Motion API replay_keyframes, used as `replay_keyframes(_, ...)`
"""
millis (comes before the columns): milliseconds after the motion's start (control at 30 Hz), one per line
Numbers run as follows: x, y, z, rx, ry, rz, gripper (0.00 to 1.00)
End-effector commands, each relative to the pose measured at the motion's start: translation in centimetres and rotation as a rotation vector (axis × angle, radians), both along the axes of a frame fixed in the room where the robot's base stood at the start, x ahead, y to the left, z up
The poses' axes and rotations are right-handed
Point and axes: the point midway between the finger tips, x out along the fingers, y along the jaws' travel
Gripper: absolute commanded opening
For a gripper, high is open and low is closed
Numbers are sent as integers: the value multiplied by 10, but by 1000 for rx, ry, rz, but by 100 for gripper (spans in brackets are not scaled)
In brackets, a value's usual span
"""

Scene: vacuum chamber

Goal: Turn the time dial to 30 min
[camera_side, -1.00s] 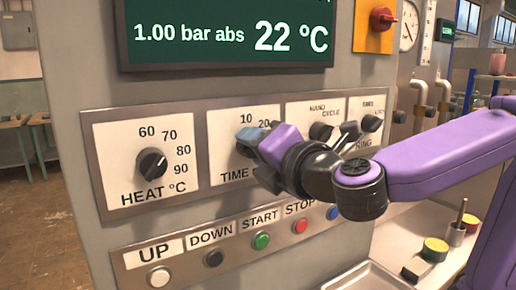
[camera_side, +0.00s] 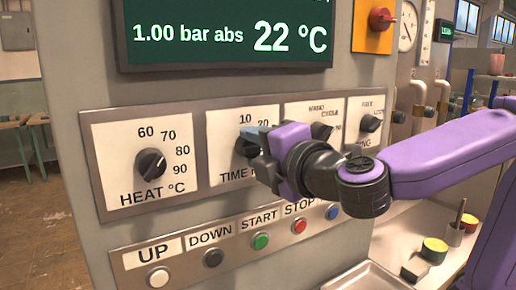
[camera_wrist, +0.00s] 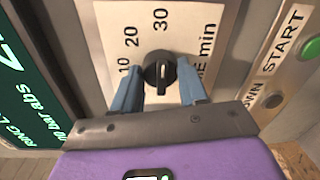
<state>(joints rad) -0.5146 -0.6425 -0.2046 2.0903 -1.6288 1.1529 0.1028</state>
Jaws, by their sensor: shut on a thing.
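The time dial (camera_wrist: 155,78) is a black round knob on a white plate (camera_wrist: 205,28) marked 10, 20, 30 and "TIME min". The wrist view shows the plate turned sideways. My gripper (camera_wrist: 160,68) has its two blue fingers on either side of the dial, shut on it. A short pale mark shows on the dial's face, but I cannot tell surely which number it points to. In the side view, my gripper (camera_side: 252,141) covers most of the dial and part of the time plate (camera_side: 218,150), hiding the 30.
The heat dial (camera_side: 151,163) is on the plate to the left. More knobs (camera_side: 370,124) are close on the right. A row of buttons, including the green start button (camera_side: 261,241), lies below. The green display (camera_side: 225,40) is above.

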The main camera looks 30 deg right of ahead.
Motion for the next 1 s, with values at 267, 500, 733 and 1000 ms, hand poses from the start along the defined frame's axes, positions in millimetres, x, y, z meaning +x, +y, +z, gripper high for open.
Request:
replay_keyframes(267, 0, 0, -1, 3, 4, 0, 68)
replay_keyframes(500, 0, 0, 0, 1, 2, 0, 68)
replay_keyframes(733, -13, 1, 1, 2, 1, 3, 68)
replay_keyframes(1000, -66, 1, 5, 3, 2, 8, 68)
